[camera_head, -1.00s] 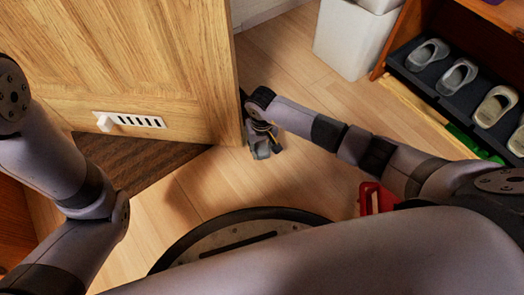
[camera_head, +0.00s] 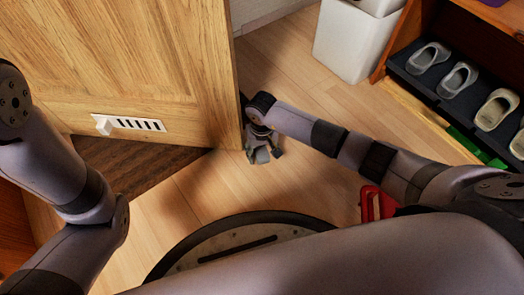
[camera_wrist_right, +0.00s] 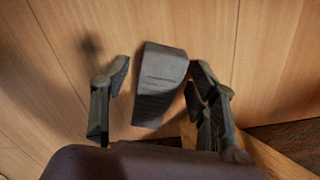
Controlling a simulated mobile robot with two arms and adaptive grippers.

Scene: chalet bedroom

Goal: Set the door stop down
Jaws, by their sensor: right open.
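The grey wedge-shaped door stop (camera_wrist_right: 160,86) lies between the spread fingers of my right gripper (camera_wrist_right: 158,78) in the right wrist view, with gaps visible on both sides. It appears to rest on the wooden floor. In the head view the door stop (camera_head: 262,156) is small and partly hidden by my right gripper (camera_head: 264,153), which is low by the bottom corner of the wooden door (camera_head: 222,90). Whether the door stop touches the door cannot be told. My left arm shows at the left of the head view, but its gripper is out of frame.
A shoe rack (camera_head: 405,72) with several pairs of grey and beige slippers stands at the right. A white bin (camera_head: 340,45) stands beside it. A red object (camera_head: 374,203) lies near my right arm. A dark brown mat or floor patch (camera_head: 130,165) lies below the door.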

